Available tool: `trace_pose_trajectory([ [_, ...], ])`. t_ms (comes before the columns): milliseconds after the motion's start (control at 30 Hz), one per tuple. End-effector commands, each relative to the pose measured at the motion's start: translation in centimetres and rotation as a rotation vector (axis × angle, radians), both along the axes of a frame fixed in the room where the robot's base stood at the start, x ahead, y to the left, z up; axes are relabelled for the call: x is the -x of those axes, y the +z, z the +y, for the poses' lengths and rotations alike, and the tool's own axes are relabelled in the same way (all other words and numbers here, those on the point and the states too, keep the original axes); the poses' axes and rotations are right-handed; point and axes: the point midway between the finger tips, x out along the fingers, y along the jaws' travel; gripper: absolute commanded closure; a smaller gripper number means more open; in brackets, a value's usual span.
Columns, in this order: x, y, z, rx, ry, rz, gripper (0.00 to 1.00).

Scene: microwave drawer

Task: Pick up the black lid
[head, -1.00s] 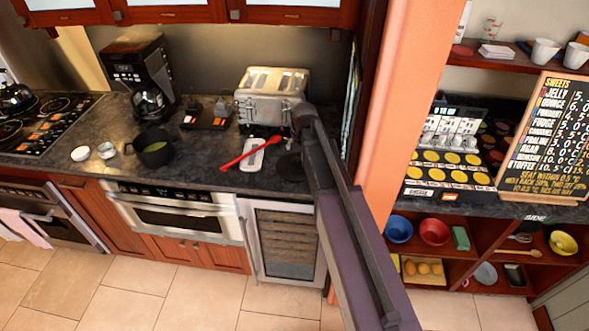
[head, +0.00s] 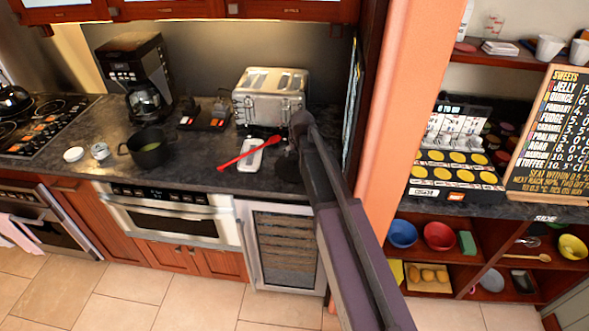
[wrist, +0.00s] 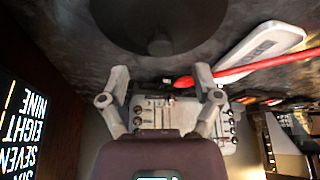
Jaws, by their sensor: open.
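The black lid (wrist: 165,12) is a dark round disc with a knob, cut off by the top edge of the wrist view, lying on the dark counter. The fingers look apart from the lid.
A red utensil (head: 249,153) lies across a white spoon rest (head: 251,160) beside the arm. A silver toaster (head: 268,97) stands behind. A dark pot (head: 150,155), a coffee maker (head: 143,75) and an orange pillar (head: 408,100) flank the area.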

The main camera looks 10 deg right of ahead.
Motion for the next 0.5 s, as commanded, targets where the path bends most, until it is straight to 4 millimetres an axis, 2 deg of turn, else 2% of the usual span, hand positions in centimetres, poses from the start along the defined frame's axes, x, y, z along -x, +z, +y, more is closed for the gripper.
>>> trace_pose_trajectory([
  [300, -0.01, -0.04, 0.04, 0.0, 0.001, 0.0, 0.18],
  [500, -0.34, -0.85, 0.07, 0.0, 0.001, 0.0, 0.18],
])
